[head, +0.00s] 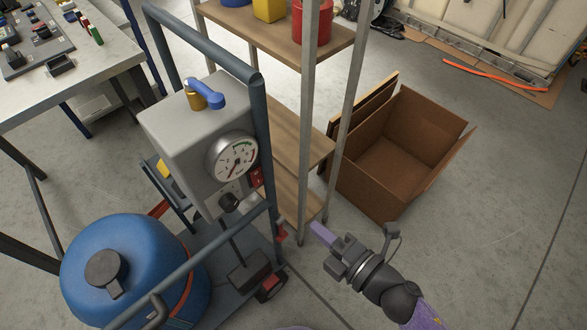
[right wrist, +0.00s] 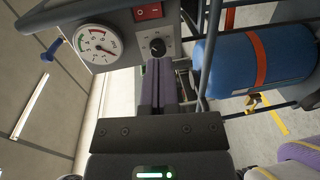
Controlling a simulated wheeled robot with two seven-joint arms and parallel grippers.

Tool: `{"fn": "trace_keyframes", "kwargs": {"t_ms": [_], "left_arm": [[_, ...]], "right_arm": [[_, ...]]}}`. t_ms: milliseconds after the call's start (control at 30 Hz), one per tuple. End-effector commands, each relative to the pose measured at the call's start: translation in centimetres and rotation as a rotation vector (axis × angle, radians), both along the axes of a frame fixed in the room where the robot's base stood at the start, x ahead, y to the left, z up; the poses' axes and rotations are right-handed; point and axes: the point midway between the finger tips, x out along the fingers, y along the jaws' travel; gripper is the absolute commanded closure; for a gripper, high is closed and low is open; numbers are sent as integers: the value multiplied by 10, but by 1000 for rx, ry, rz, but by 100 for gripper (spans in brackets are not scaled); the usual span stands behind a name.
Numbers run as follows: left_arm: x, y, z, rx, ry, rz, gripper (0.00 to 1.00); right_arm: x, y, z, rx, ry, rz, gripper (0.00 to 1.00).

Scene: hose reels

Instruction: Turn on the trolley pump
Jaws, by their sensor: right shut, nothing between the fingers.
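The trolley pump is a grey box (head: 185,135) on a dark blue-grey tube frame. Its front has a round gauge (head: 232,157), a black knob (head: 229,201) and a red switch (head: 257,177). A blue lever (head: 205,94) on a brass fitting sits on top. In the right wrist view the red switch (right wrist: 148,11) is at the top edge, above the black knob (right wrist: 157,47). My right gripper (head: 318,232) has purple fingers, shut and empty, to the right of the trolley and apart from it. In the wrist view its fingertips (right wrist: 160,65) point towards the panel, below the knob. My left gripper is not in view.
A blue tank (head: 130,265) stands on the trolley. A shelf rack (head: 308,120) stands close behind it, with a red can (head: 311,22) on top. An open cardboard box (head: 400,145) lies right of the rack. A workbench (head: 60,75) is at left.

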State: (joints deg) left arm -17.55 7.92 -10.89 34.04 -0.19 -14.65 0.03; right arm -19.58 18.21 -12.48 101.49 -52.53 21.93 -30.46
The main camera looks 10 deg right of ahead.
Motion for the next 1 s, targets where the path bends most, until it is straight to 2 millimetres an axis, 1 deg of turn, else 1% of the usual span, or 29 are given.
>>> {"fn": "trace_keyframes", "kwargs": {"t_ms": [100,267,367,467,800,1000], "left_arm": [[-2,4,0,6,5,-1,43],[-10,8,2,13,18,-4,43],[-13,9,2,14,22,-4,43],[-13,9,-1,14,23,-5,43],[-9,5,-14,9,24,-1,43],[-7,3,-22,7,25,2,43]], "right_arm": [[0,2,4,-6,-17,11,100],[0,1,3,-5,-14,8,100],[3,4,2,-4,-12,7,100],[14,11,0,-4,-14,7,100],[74,55,-10,-3,-12,6,100],[101,74,-15,-2,-9,5,100]]}}
